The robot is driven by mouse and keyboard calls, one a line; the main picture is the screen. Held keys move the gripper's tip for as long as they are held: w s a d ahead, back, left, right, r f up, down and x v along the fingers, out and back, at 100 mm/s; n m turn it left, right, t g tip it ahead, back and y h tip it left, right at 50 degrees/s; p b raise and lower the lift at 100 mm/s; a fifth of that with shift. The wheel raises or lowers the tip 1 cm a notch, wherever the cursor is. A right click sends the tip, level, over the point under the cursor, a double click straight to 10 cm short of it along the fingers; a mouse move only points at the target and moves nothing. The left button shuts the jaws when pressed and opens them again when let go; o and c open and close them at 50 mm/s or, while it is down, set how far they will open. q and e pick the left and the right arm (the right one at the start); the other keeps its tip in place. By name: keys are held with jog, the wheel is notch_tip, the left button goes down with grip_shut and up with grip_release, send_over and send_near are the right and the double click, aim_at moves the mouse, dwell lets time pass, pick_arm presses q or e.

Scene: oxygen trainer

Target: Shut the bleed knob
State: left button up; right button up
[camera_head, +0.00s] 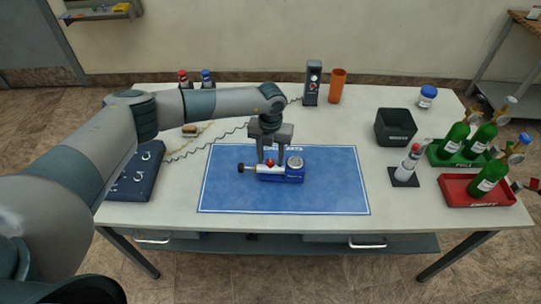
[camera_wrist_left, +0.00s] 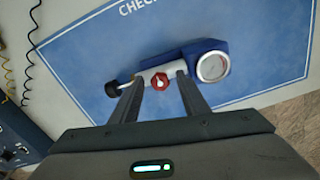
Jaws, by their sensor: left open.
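A blue gauge block (camera_head: 294,175) with a silver body lies on the blue mat (camera_head: 330,195). It carries a round white dial (camera_wrist_left: 213,67), a small red knob (camera_head: 270,162) on the silver part and a black knob (camera_head: 241,168) at its left end. The red knob also shows in the left wrist view (camera_wrist_left: 160,81), with a white mark on its face. I cannot tell which knob is the bleed knob. My left gripper (camera_head: 271,159) is open and points down over the block. In the wrist view its fingers (camera_wrist_left: 159,78) stand either side of the red knob, apart from it.
A black bin (camera_head: 395,128), an orange cup (camera_head: 337,86) and a dark meter (camera_head: 312,84) stand behind the mat. Green cylinders sit in a green tray (camera_head: 440,158) and a red tray (camera_head: 455,196) at right. A blue panel (camera_head: 135,175) lies at left. The mat's front is clear.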

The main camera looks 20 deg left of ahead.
pick_arm(q)
grip_shut()
jog(key=shift+f+m+b, duration=0.2)
jog(key=shift+m+b, duration=0.1)
jog(key=shift+b, duration=0.35)
jog(key=shift+r+m+b, duration=0.15)
jog(key=shift+m+b, duration=0.15)
grip_release()
